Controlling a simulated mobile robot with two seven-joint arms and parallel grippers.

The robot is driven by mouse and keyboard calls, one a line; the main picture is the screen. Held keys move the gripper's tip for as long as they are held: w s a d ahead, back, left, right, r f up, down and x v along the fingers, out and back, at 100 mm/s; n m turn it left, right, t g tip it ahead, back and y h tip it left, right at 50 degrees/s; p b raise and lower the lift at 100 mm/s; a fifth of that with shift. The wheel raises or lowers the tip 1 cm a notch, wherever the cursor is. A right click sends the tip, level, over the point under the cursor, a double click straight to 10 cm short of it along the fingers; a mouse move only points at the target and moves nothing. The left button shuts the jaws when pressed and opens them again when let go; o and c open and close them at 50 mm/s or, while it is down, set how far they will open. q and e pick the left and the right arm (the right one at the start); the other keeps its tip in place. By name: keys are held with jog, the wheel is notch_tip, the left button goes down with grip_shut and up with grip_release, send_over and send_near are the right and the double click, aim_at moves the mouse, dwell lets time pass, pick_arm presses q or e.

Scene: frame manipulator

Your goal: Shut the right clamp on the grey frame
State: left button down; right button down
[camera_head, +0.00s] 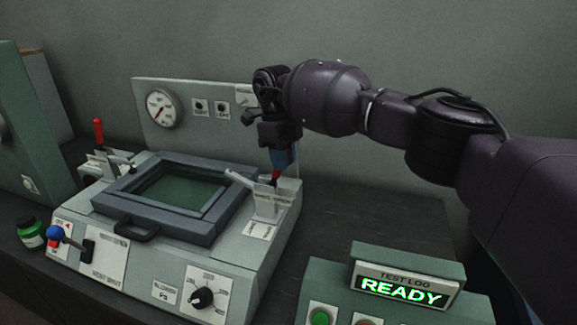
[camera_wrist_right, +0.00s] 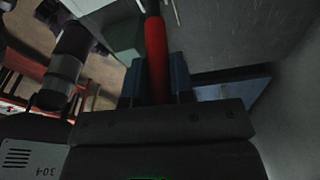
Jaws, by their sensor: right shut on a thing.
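The grey frame (camera_head: 210,222) lies on top of the pale machine, around a dark green window (camera_head: 182,188). The right clamp (camera_head: 266,203) stands at the frame's right side. Its pale bar (camera_head: 238,178) reaches left over the frame's edge; I cannot tell whether it touches. My right gripper (camera_head: 282,166) points down above the clamp, shut on its red handle (camera_head: 275,178). In the right wrist view the red handle (camera_wrist_right: 156,58) stands between the blue fingers of the right gripper (camera_wrist_right: 157,85). My left gripper is not in view.
The left clamp (camera_head: 103,163) has an upright red handle (camera_head: 98,131). A panel with a gauge (camera_head: 161,107) stands behind. A green test-log box (camera_head: 400,285) reads READY. The dark bench (camera_head: 370,222) is clear right of the machine.

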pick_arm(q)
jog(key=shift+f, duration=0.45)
pick_arm(e)
jog(key=shift+w+a+h, duration=0.1)
jog(key=shift+a+h, duration=0.15)
jog(key=shift+h, duration=0.05)
jog(key=shift+r, duration=0.1)
jog(key=c, duration=1)
grip_release()
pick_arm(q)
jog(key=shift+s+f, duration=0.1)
pick_arm(e)
jog(key=shift+r, duration=0.1)
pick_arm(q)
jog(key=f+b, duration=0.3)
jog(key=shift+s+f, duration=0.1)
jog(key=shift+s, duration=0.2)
pick_arm(e)
jog(key=v, duration=1)
jog(key=shift+r, duration=0.25)
